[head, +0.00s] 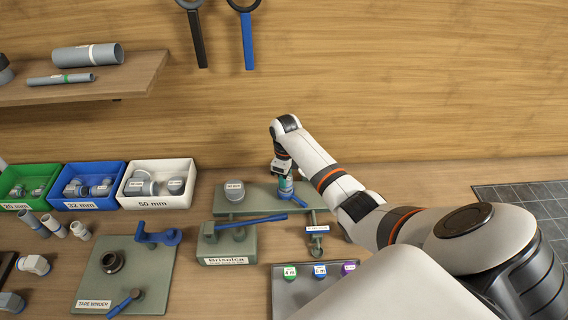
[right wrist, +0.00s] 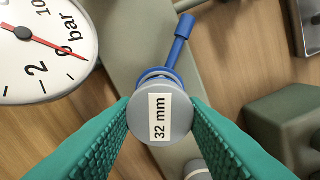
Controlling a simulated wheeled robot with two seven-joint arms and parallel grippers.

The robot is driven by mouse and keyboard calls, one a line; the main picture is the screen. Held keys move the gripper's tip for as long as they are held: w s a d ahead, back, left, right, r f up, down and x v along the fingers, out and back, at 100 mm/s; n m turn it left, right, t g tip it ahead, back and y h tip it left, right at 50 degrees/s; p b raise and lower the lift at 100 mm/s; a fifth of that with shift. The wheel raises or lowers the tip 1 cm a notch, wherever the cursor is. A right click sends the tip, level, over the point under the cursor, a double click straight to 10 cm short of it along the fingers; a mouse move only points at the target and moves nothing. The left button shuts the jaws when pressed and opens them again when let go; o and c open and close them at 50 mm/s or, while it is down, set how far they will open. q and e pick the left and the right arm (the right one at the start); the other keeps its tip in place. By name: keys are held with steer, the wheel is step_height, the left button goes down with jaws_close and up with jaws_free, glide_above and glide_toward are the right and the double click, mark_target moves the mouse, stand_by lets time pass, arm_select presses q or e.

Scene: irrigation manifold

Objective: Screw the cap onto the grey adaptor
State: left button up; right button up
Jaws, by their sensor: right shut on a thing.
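My right gripper (head: 285,188) is over the back of the green bench stand, its fingers pointing down. In the right wrist view its teal fingers (right wrist: 160,122) are shut on a round grey cap (right wrist: 175,105) labelled "32 mm", seen from its top. My left gripper is not in view.
A pressure gauge (right wrist: 40,50) is close beside the left finger. A green block (right wrist: 290,120) is on the right. Green, blue (head: 90,186) and white (head: 157,184) bins stand at the left. A tape-winder board (head: 150,275) and a tray with coloured caps (head: 320,270) are in front.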

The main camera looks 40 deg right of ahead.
steer(key=shift+d+r, duration=0.15)
steer(key=shift+d, duration=0.25)
steer(key=m, duration=0.4)
steer(key=shift+m, duration=0.4)
steer(key=o, duration=0.7)
steer(key=shift+o, duration=1.3)
steer(key=shift+s+d, duration=0.1)
steer(key=shift+s, duration=0.05)
steer(key=shift+o, duration=1)
steer(key=shift+s, duration=0.2)
steer(key=shift+o, duration=1.2)
steer(key=shift+w+a, duration=0.2)
steer(key=shift+a, duration=0.05)
steer(key=shift+r, duration=3.65)
